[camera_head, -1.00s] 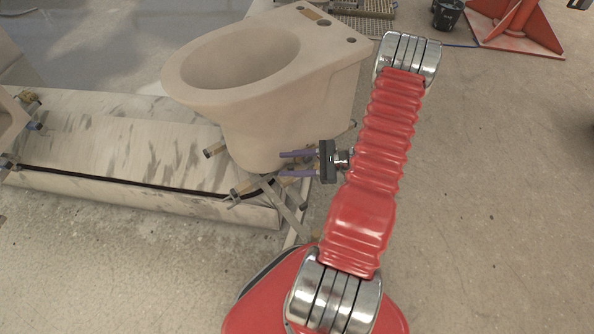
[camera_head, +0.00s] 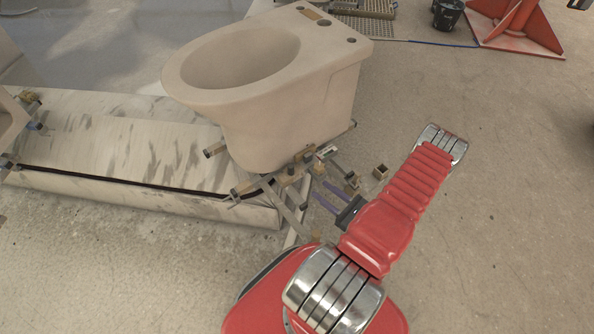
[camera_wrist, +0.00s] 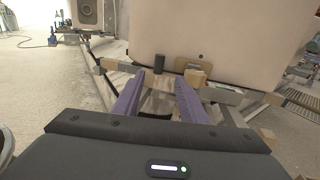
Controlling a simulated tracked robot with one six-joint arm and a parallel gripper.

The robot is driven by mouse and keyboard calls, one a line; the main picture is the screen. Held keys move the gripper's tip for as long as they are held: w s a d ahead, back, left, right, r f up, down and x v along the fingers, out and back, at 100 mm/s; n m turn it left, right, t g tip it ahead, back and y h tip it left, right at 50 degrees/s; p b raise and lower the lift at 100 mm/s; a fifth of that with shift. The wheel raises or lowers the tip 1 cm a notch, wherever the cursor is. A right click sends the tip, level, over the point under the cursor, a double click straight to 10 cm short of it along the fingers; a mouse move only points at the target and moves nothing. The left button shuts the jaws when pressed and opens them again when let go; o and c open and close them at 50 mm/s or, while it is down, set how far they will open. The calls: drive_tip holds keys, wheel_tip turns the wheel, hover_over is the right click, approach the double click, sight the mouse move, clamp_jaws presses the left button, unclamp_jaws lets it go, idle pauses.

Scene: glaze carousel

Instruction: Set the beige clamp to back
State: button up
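The beige clamp hardware (camera_head: 290,175) sits on the frame at the near foot of the beige toilet bowl (camera_head: 340,85), with metal parts among its small beige blocks. In the wrist view a beige block (camera_wrist: 195,78) shows just beyond the fingertips, beside a dark upright cylinder (camera_wrist: 163,64). I cannot tell the clamp's exact setting. My gripper (camera_head: 319,190) has two purple fingers, apart and pointing toward the clamp hardware. It also shows in the wrist view (camera_wrist: 155,78), open, with no object clearly held between the fingers; contact cannot be told.
The bowl stands at the end of a pale, streaked platform (camera_head: 110,140). A red stand (camera_head: 515,30) and a black bucket (camera_head: 447,14) are at the back right. The floor at right is clear.

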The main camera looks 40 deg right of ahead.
sight(293, 169)
drive_tip(key=shift+w, duration=0.2)
drive_tip(key=shift+w+a, duration=0.15)
drive_tip(key=shift+w, duration=2.1)
drive_tip(key=shift+w+a, duration=0.15)
drive_tip(key=shift+w, duration=2.1)
drive_tip(key=shift+w+a, duration=0.15)
drive_tip(key=shift+w, duration=2.1)
drive_tip(key=shift+c, duration=0.6)
clamp_jaws()
